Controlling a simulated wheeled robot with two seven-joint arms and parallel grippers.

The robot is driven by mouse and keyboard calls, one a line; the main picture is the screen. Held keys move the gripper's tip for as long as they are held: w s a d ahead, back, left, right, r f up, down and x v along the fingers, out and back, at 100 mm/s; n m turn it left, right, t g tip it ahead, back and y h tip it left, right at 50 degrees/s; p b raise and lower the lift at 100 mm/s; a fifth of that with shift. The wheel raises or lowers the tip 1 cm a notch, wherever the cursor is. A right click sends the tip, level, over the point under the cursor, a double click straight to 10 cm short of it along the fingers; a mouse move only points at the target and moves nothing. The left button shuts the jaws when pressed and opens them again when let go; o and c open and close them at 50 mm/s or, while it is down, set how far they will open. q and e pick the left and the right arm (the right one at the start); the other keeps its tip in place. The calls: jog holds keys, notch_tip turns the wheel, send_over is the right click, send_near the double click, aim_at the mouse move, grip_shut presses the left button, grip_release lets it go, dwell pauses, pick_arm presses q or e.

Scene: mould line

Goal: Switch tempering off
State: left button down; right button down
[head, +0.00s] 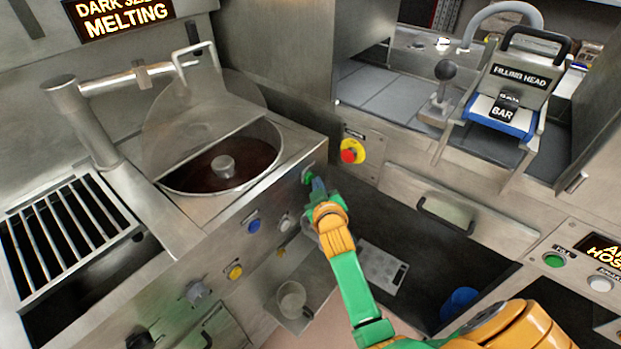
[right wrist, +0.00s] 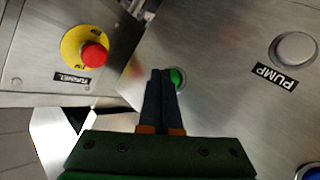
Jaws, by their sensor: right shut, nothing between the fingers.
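A green button (head: 308,170) sits on the front panel of the steel melting unit, near its right edge. My right gripper (head: 318,186) is shut and empty, its fingertips right at this button. In the right wrist view the closed dark fingertips (right wrist: 162,73) partly cover the green button (right wrist: 177,77); I cannot tell whether they touch it. The button's label is not readable. A white button (right wrist: 294,48) labelled PUMP is beside it, and shows in the head view too (head: 285,222). My left gripper is not in view.
A red emergency stop (head: 349,155) on a yellow plate, labelled TUNNEL in the right wrist view (right wrist: 93,54), is close by. A blue button (head: 254,225), a yellow button (head: 235,271) and a grey knob (head: 197,290) lie along the same panel. A chocolate bowl (head: 268,130) is above.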

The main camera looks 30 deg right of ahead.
jog(key=s+p, duration=0.1)
jog(key=s+d+p, duration=0.1)
jog(key=s, duration=0.1)
jog(key=s+d+p, duration=0.1)
jog(key=s, duration=0.1)
jog(key=shift+s+d+p, duration=0.15)
jog(key=shift+s+p, duration=0.1)
jog(key=shift+p, duration=0.15)
